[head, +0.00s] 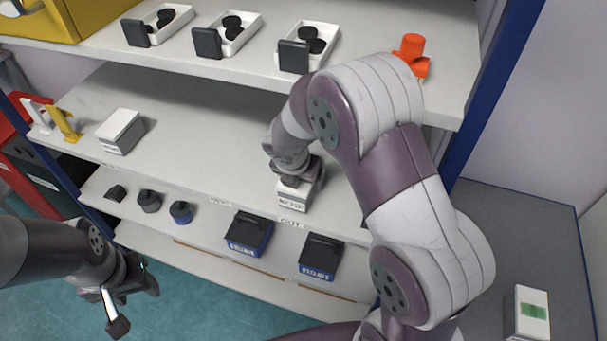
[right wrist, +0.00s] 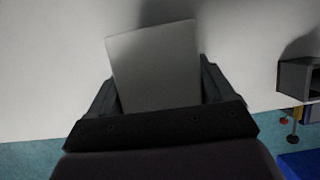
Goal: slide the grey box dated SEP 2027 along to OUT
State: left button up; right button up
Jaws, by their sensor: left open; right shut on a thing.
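A grey box with a pale top (head: 291,200) stands on the middle shelf near its front edge, just behind the OUT label (head: 292,224). The print on its front is too small to read surely. My right gripper (head: 299,178) comes down from above and is shut on this box. In the right wrist view the box's flat top (right wrist: 155,65) shows between the two black fingers (right wrist: 158,88). A second grey box with a white top (head: 120,132) stands farther left on the same shelf; its date is not readable. My left gripper (head: 132,298) is open and empty, low at the left.
The upper shelf (head: 190,55) holds white trays (head: 230,36) with black discs and an orange item (head: 411,50). The lower shelf holds dark knobs (head: 181,211) and blue-black boxes (head: 249,233). The middle shelf is clear between the two grey boxes.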

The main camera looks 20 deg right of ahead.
jog(key=shift+s+d, duration=0.15)
jog(key=shift+d, duration=0.05)
jog(key=shift+a, duration=0.1)
jog(key=o, duration=1.3)
jog(key=v, duration=0.7)
jog(key=shift+r+p, duration=0.2)
jog(key=shift+p, duration=0.15)
jog(key=shift+s, duration=0.1)
jog(key=shift+s+f+m, duration=0.1)
jog(key=shift+s+m, duration=0.25)
jog(key=shift+m, duration=0.35)
jog(key=s+m+y, duration=0.1)
jog(key=s+m, duration=0.3)
jog(key=m, duration=0.4)
jog(key=s+d+f+m+g+y, duration=0.1)
jog(key=s+m, duration=0.4)
jog(key=m, duration=0.4)
jog(key=s+f+m+g, duration=0.1)
jog(key=s+m, duration=0.4)
jog(key=m, duration=0.4)
jog(key=shift+s+d+y, duration=0.2)
jog(key=shift+d+y, duration=0.1)
jog(key=shift+y, duration=0.1)
